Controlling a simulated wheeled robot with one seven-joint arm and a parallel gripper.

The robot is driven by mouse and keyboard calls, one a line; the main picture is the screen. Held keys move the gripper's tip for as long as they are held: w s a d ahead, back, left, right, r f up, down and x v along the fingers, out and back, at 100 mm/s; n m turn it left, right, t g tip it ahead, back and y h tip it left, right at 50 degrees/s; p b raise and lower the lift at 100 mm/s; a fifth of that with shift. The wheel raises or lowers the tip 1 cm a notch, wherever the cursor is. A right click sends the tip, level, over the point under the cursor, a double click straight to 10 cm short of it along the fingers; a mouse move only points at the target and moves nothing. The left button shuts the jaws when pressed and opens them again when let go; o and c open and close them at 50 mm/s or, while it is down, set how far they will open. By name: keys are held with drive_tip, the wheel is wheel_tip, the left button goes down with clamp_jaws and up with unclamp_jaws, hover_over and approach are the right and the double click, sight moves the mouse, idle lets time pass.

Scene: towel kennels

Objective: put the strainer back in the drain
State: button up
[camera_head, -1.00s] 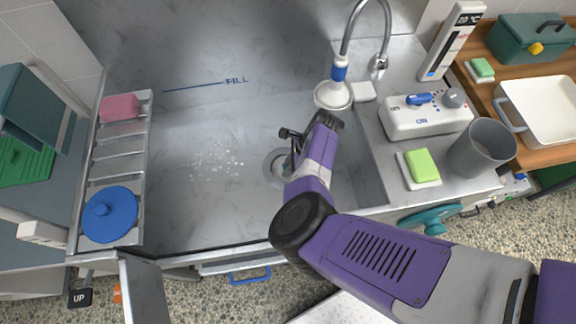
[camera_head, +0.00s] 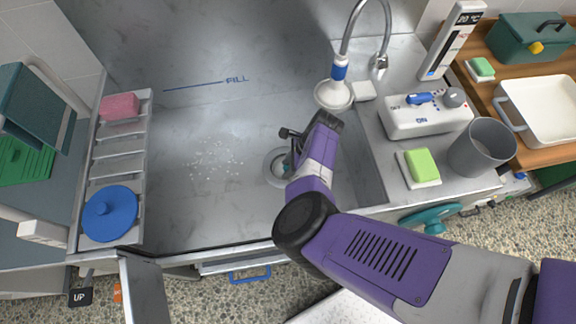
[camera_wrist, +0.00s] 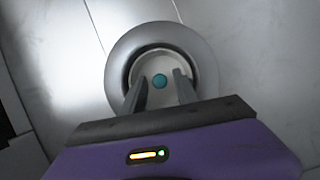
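The drain (camera_head: 269,172) is a round grey metal ring in the floor of the sink, partly covered by my gripper in the head view. In the wrist view the drain ring (camera_wrist: 120,60) surrounds a pale round disc with a teal knob, which looks like the strainer (camera_wrist: 160,81). It lies within the dark opening; I cannot tell whether it sits fully flush. My gripper (camera_wrist: 159,84) is over the drain, its two grey fingers apart, one on each side of the knob. Neither finger visibly touches the knob.
The tap (camera_head: 338,75) with its white head hangs right of the sink's middle. Small white bits (camera_head: 215,160) lie on the sink floor. A rack (camera_head: 118,165) at the left holds a pink sponge and a blue lid. The sink's left floor is otherwise free.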

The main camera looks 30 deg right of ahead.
drive_tip(key=shift+o, duration=0.2)
drive_tip(key=p+v, duration=0.1)
drive_tip(key=v, duration=0.6)
drive_tip(key=shift+r, duration=0.4)
idle(0.4)
